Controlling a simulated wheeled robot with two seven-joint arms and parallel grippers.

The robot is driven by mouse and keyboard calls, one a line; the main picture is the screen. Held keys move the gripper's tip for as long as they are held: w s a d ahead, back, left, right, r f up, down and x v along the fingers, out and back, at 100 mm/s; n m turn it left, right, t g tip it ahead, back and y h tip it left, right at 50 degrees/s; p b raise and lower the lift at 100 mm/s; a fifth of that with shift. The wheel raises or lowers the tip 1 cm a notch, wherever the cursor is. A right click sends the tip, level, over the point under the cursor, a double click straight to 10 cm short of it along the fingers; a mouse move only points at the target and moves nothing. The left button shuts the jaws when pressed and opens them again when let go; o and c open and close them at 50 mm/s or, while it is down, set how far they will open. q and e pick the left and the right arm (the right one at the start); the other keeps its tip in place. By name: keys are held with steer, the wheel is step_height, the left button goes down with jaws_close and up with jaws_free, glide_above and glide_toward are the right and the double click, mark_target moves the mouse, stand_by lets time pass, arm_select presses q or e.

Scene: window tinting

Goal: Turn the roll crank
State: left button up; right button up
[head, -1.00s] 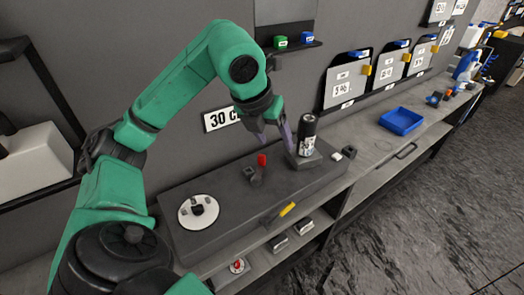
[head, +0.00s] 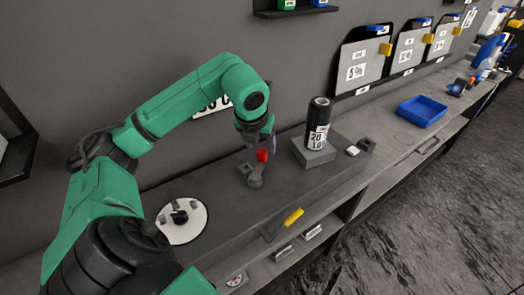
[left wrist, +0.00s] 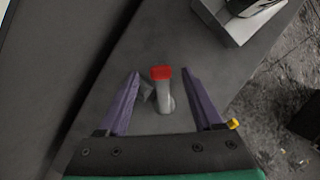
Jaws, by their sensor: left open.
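The crank has a red knob (head: 262,155) on a grey arm (head: 255,179), standing on the dark bench top. In the left wrist view the red knob (left wrist: 161,73) and its grey arm (left wrist: 166,96) lie between my open purple fingers. My left gripper (left wrist: 160,76) is open and its fingers are apart from the knob on both sides. In the head view the left gripper (head: 257,140) is just behind and above the knob, its fingers mostly hidden. How far the fingertips are from the knob in depth is hard to tell. My right gripper is not in view.
A black labelled canister (head: 318,125) stands on a grey block (head: 313,153) right of the crank. A white disc (head: 182,222) lies at left. A yellow handle (head: 293,217) is on the front edge. A blue tray (head: 422,111) sits farther right. The wall is close behind.

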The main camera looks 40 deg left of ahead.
mark_target(262, 149)
arm_select(q)
steer(key=shift+x, duration=1.7)
jaws_close()
